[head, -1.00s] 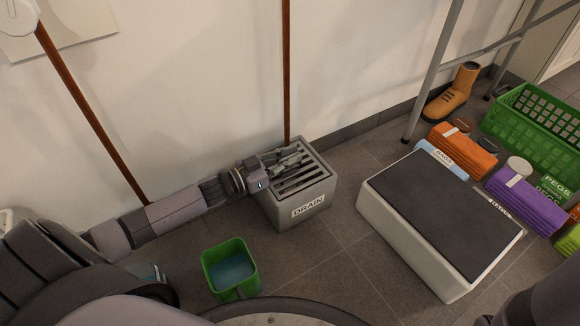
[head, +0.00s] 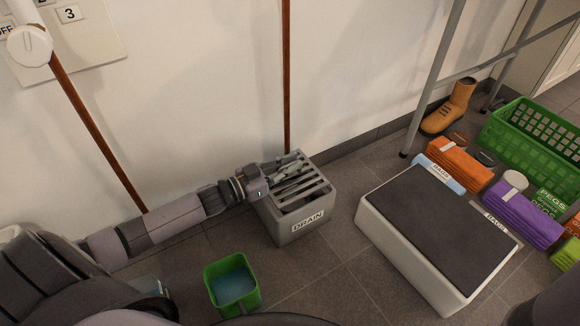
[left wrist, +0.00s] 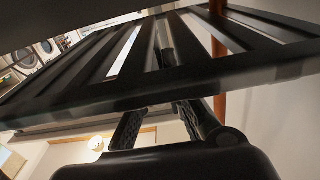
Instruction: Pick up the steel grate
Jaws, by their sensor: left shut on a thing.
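The steel grate (head: 312,190) is a slatted grey panel at the top of the grey box labelled DRAIN (head: 292,232), by the wall. My left gripper (head: 284,172) reaches in from the left and is shut on the grate at its left part. A dark gap shows between the grate's front and the box rim; whether the grate is fully clear of the box cannot be told. In the left wrist view the grate's dark bars (left wrist: 85,75) cross above the gripper fingers (left wrist: 165,110). My right gripper is out of view.
A green bucket (head: 216,288) stands left of the box. A white step with a dark top (head: 385,236) stands to the right. A brown pipe (head: 286,70) runs down the wall behind the box. A boot (head: 449,110) and green basket (head: 530,147) are farther right.

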